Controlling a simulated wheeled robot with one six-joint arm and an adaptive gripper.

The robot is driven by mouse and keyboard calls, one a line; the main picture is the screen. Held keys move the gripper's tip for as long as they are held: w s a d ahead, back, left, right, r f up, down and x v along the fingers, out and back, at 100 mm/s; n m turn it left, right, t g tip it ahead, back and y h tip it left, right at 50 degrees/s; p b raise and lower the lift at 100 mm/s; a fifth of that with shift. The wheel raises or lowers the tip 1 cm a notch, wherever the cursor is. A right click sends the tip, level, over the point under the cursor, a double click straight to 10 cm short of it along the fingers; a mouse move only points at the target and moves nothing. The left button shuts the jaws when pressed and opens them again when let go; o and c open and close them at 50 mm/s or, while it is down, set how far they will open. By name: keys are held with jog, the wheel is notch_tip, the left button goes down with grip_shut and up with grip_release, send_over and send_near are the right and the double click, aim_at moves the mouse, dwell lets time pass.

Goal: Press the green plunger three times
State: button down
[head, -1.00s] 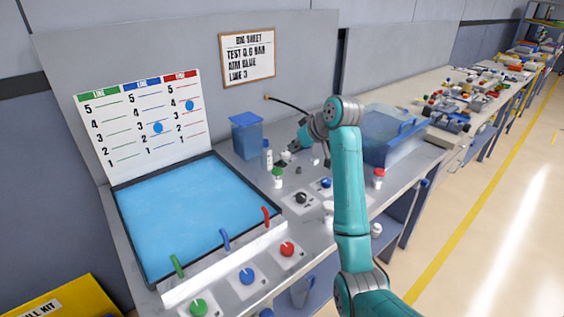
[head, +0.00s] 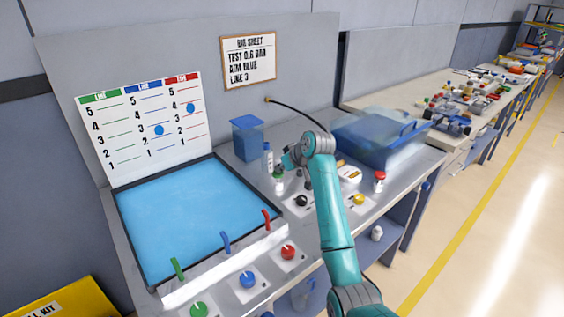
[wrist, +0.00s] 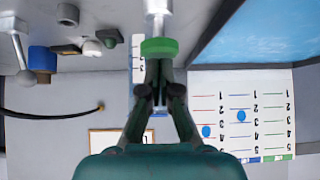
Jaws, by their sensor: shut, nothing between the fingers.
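The green plunger (head: 278,177) stands upright on the grey bench, right of the blue panel. In the wrist view, which is upside down, its round green top (wrist: 158,47) sits on a pale stem. My gripper (head: 285,163) is beside and just above the plunger top in the head view and partly covers that area. In the wrist view my gripper (wrist: 159,66) has its fingers together and empty, their tips right at the green top's edge. I cannot tell whether they touch it.
A white bottle (head: 267,158) and a blue container (head: 247,137) stand close behind the plunger. A black knob (head: 301,200), a yellow knob (head: 358,199) and a red-topped piece (head: 379,179) are nearby. A blue bin (head: 375,145) sits at right.

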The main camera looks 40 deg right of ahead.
aim_at(281, 175)
jog(key=shift+f, duration=0.25)
jog(key=shift+f, duration=1.35)
